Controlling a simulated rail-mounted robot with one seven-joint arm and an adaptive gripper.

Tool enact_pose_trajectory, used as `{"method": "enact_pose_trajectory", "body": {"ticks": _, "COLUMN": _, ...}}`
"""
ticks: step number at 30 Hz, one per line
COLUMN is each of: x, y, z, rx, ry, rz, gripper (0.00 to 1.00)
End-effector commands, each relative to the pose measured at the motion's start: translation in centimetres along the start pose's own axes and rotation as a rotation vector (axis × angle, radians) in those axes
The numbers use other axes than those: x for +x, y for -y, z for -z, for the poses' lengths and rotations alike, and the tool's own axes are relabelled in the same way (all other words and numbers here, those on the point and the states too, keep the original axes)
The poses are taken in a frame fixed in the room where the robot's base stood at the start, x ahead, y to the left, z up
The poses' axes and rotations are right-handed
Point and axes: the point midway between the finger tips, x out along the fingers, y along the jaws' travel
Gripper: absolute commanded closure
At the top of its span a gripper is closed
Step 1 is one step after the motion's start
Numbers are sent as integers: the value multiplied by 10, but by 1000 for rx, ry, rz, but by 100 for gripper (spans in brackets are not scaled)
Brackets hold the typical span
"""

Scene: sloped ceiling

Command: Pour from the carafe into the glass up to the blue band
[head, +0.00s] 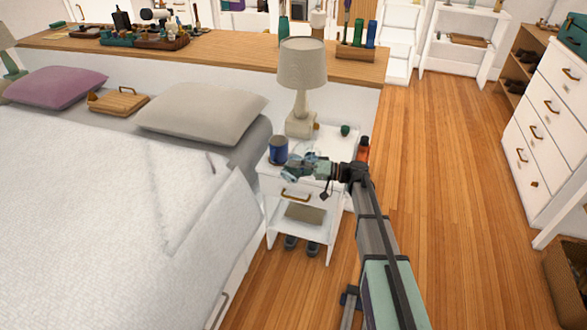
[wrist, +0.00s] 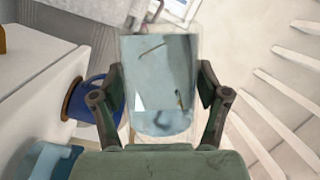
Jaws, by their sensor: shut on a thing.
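My gripper (head: 318,168) is over the front of the white nightstand (head: 330,146). In the wrist view my gripper (wrist: 160,92) has its two fingers on either side of a clear, pale-blue vessel (wrist: 160,70), which appears to be the carafe. Bluish liquid or tinted glass shows at its lower end. In the head view the held vessel (head: 296,171) is small and partly hidden by the gripper; its tilt is hard to tell. A pale-blue object (wrist: 48,162) at the lower left of the wrist view may be the glass, but I cannot tell. No blue band can be made out clearly.
A dark-blue cup (head: 278,149) stands on the nightstand's left side, close to my gripper. A lamp (head: 302,80) and a small green object (head: 345,130) are behind. The bed (head: 110,190) lies to the left. Wooden floor (head: 450,200) is open at right.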

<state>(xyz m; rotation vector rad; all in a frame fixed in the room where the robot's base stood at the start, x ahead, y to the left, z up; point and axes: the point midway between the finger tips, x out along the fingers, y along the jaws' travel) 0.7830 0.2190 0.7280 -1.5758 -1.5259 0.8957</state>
Motion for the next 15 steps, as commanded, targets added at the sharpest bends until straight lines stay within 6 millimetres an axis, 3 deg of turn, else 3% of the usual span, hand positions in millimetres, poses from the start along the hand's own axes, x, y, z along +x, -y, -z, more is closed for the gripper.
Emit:
{"method": "enact_pose_trajectory", "body": {"ticks": 6, "x": -5, "y": -23, "z": -3, "rx": -176, "ry": 44, "rz": -65, "gripper": 56}}
{"method": "enact_pose_trajectory", "body": {"ticks": 15, "x": -5, "y": -24, "z": -3, "rx": -205, "ry": 53, "rz": -76, "gripper": 56}}
